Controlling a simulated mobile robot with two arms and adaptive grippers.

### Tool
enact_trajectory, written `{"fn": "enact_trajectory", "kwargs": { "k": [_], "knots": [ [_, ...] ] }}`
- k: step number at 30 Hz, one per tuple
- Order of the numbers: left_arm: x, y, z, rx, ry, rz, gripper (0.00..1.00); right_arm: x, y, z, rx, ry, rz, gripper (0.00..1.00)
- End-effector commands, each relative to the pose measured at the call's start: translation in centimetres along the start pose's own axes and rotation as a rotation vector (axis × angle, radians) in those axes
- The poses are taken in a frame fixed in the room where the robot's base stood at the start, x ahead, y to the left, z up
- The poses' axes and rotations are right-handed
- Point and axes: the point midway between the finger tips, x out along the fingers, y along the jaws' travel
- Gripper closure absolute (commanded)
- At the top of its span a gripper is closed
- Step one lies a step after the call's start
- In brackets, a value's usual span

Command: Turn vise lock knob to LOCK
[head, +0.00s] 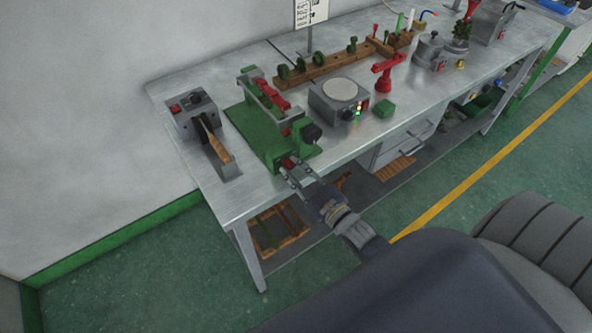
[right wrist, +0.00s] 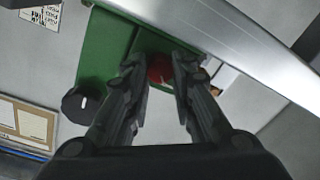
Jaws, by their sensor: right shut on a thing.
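The green vise (head: 262,140) stands near the left end of the metal workbench, with red parts along its upper side. A red knob (head: 287,163) is low on its front, and it shows in the right wrist view (right wrist: 160,69) between the fingertips. My right gripper (head: 291,172) reaches in from the front and is shut on this red knob. The fingers partly hide the knob, so I cannot read its setting. A black knob (head: 311,133) sits on the vise beside it; in the right wrist view (right wrist: 80,104) it carries a white mark. My left gripper is not in view.
On the bench (head: 190,160), a grey box with a wooden-handled tool (head: 218,148) stands left of the vise. A grey hot-plate unit (head: 338,99) stands to its right. A wooden rack (head: 325,66) is behind. Drawers (head: 395,147) hang below the bench.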

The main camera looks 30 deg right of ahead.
Motion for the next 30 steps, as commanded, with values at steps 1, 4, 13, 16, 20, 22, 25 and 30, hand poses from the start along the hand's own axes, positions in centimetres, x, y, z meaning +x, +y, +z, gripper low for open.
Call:
{"fn": "enact_trajectory", "kwargs": {
  "k": [1,4,13,16,20,22,25,30],
  "knots": [
    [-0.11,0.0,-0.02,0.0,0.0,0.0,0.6,0.0,0.01,0.01,0.023,0.0,0.0,1.0],
    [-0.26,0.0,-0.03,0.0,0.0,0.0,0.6,0.01,0.06,-0.01,0.086,0.003,0.002,1.0],
    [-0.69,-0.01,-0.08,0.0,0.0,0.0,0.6,0.02,0.07,0.01,0.353,0.016,0.01,1.0],
    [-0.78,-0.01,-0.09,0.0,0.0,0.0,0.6,0.02,0.1,0.05,0.448,0.02,0.013,1.0],
    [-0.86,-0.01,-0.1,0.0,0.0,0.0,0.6,0.0,0.09,0.1,0.572,0.026,0.017,1.0],
    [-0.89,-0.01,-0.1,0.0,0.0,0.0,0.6,-0.01,0.07,0.14,0.639,0.028,0.018,1.0],
    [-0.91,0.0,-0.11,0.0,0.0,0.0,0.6,-0.01,0.09,0.19,0.734,0.032,0.022,1.0],
    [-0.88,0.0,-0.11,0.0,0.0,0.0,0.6,-0.01,0.07,0.2,0.895,0.04,0.026,1.0]
  ]
}}
